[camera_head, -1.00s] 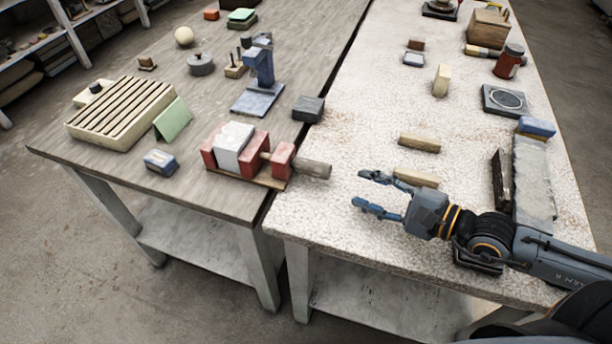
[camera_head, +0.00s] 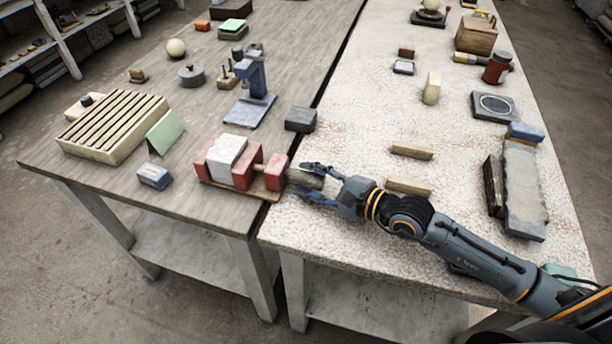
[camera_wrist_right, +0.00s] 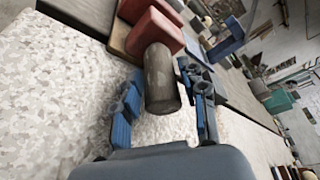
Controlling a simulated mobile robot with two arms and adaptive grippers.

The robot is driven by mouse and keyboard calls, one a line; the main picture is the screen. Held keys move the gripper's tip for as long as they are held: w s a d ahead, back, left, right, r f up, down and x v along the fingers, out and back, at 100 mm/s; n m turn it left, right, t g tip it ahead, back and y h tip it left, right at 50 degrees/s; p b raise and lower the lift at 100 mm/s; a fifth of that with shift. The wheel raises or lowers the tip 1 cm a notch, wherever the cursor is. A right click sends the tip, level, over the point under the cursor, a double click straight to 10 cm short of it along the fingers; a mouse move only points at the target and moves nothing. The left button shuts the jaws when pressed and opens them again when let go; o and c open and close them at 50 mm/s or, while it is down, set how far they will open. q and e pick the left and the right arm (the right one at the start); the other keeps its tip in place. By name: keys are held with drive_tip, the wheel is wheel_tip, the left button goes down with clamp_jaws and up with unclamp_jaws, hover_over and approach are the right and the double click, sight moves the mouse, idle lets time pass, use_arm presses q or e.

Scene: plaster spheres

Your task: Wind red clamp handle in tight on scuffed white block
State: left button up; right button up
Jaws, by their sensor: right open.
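The scuffed white block (camera_head: 227,152) sits between the red jaws of the clamp (camera_head: 243,170), near the right edge of the wooden table. The clamp's handle (camera_head: 304,178) is a grey-brown cylinder that sticks out to the right, over the gap toward the speckled table. In the right wrist view the handle (camera_wrist_right: 161,80) points at my palm, with the red clamp end (camera_wrist_right: 150,28) behind it. My right gripper (camera_head: 312,182) is open, with one blue finger on each side of the handle (camera_wrist_right: 165,105). Finger contact cannot be told. My left gripper is not in view.
A dark grey block (camera_head: 300,119) and a blue stand (camera_head: 252,100) are behind the clamp. A blue-and-white block (camera_head: 154,176) lies to its left. Two wooden strips, one at the back (camera_head: 411,150), lie near my right forearm. The speckled table's front left is clear.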

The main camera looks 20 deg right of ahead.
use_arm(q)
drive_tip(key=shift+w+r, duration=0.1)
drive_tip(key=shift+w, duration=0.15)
use_arm(e)
drive_tip(key=shift+w+a+f, duration=0.15)
drive_tip(key=shift+w+a, duration=0.3)
drive_tip(key=shift+w, duration=0.05)
clamp_jaws()
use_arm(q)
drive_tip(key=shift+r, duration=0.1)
